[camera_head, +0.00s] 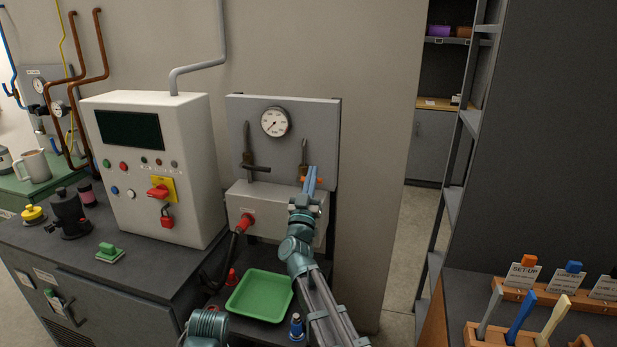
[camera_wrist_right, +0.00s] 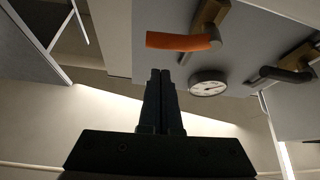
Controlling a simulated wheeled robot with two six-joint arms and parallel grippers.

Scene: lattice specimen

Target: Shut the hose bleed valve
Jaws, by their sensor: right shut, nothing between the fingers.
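Two lever valves sit on a grey wall panel (camera_head: 293,107) with a round gauge (camera_head: 275,121). The right valve has an orange handle (camera_head: 318,180) lying crosswise to its brass pipe (camera_head: 304,152). The left valve has a black handle (camera_head: 256,168), also roughly crosswise to its pipe. No readable label shows which one is the hose bleed valve. My right gripper (camera_head: 310,173) is shut and empty in front of the orange handle. In the right wrist view, the fingertips (camera_wrist_right: 160,73) are apart from the orange handle (camera_wrist_right: 180,41). My left gripper is out of view.
A grey box (camera_head: 272,210) with a red hose fitting (camera_head: 246,222) sits below the valves. A green tray (camera_head: 260,296) lies beneath. A white control cabinet (camera_head: 155,170) stands left; a shelf rack (camera_head: 455,185) stands right.

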